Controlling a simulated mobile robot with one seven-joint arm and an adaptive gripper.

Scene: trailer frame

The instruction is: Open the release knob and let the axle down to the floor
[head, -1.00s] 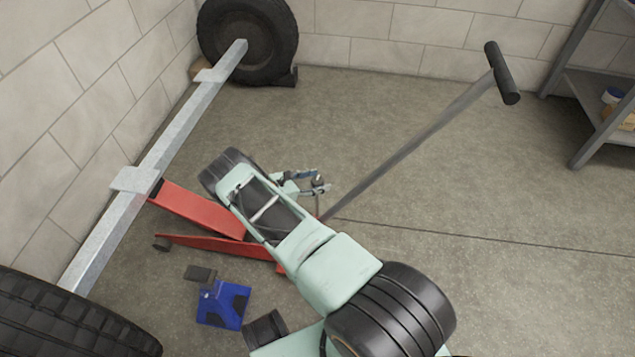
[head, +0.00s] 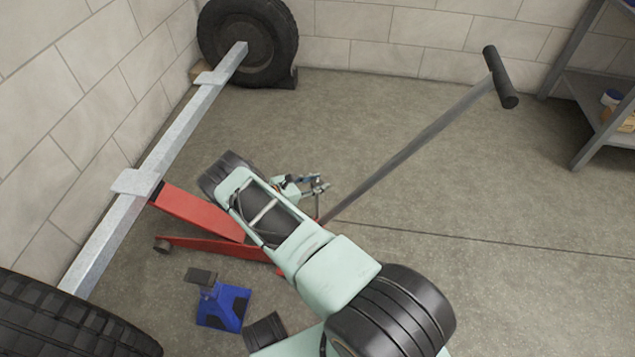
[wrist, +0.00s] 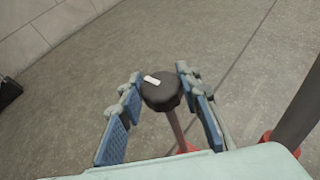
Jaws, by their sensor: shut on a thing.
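The release knob (wrist: 162,96) is dark and round with a white mark on top, on a thin reddish shaft in the wrist view. My gripper (wrist: 159,76) has its blue-padded fingers on either side of the knob and is shut on it. In the head view my gripper (head: 318,185) is beside the base of the jack handle (head: 415,142), and the knob is hard to make out. The red floor jack (head: 200,212) reaches under the grey axle (head: 185,125). The axle is raised off the floor, and my arm hides part of the jack.
A blue stand (head: 224,308) is on the floor in front of the jack, with a dark block (head: 265,332) near it. Tyres (head: 250,40) are at both axle ends. A shelf (head: 595,120) stands at right. The floor right of the handle is clear.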

